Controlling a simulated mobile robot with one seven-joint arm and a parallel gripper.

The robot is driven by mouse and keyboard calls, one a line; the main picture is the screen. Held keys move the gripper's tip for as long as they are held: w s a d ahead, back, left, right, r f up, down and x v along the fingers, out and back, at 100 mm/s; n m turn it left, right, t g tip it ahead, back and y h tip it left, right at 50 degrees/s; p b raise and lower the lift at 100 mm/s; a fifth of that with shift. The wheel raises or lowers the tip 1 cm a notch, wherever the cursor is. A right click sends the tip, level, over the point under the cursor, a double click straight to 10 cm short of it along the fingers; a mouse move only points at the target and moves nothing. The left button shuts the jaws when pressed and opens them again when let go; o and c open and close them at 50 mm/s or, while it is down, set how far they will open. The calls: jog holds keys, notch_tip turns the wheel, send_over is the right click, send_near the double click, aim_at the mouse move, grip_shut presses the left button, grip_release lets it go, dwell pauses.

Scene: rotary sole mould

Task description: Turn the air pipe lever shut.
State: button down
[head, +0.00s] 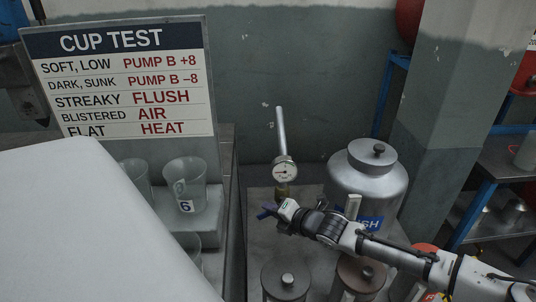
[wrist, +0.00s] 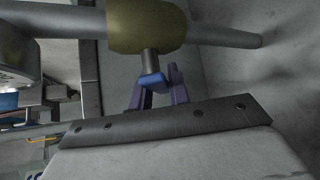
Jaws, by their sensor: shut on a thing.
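The air pipe (head: 281,130) stands upright against the back wall in the head view, with a round gauge (head: 284,171) on it. Below the gauge is a brass valve body (head: 282,190). In the wrist view the valve body (wrist: 146,24) sits on the grey pipe (wrist: 220,36), which crosses the top. A dark stem (wrist: 150,62) leaves the valve towards my gripper, with the blue lever (wrist: 152,81) at its end. My gripper (head: 267,211) is at the valve; its purple fingers (wrist: 160,88) are shut on the lever. The lever's angle to the pipe is unclear.
A large lidded metal can (head: 367,185) stands right of the pipe, close to my arm. Smaller lidded pots (head: 286,283) stand in front. A cup test sign (head: 120,85) and clear cups (head: 185,185) are at left. A concrete pillar (head: 440,110) rises at right.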

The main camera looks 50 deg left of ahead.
jog(key=shift+s, duration=0.1)
dwell(0.4)
jog(key=c, duration=1.3)
grip_release()
jog(key=shift+b+v, duration=0.6)
jog(key=shift+v, duration=3.15)
